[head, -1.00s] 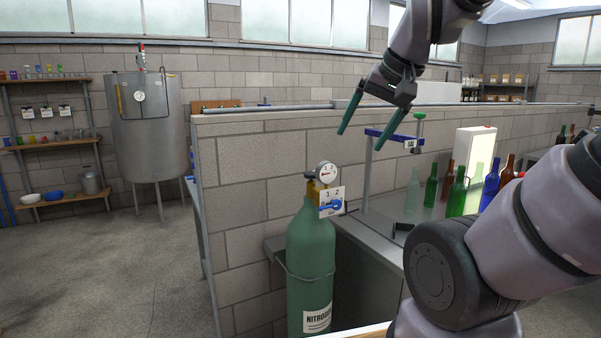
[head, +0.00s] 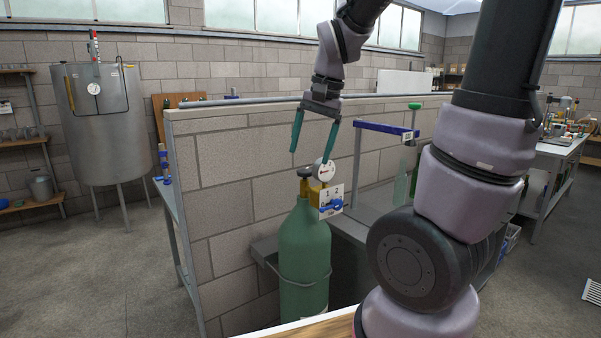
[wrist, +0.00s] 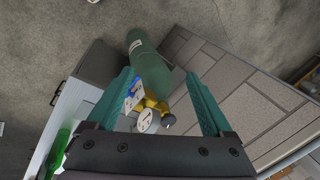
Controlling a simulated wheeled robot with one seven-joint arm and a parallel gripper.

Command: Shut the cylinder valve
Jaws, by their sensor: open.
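The green gas cylinder (head: 304,250) stands upright against the block wall, and it also shows in the wrist view (wrist: 148,68). On its top is a brass valve body (head: 304,188) with a dark round handwheel (head: 305,172); in the wrist view the dark handwheel (wrist: 168,121) lies between the fingers' lines. A round gauge (head: 324,171) and a plate marked 1 and 2 with a blue lever (head: 330,207) sit to the right of it. My gripper (head: 310,155) is open and empty, its green fingers pointing down just above the valve, apart from it in the picture.
A low block wall (head: 225,185) runs behind the cylinder. A grey bench (head: 362,222) adjoins on the right, with a blue clamp-like bar (head: 385,129) and bottles. A steel tank (head: 100,120) stands at the left. The floor at left is clear.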

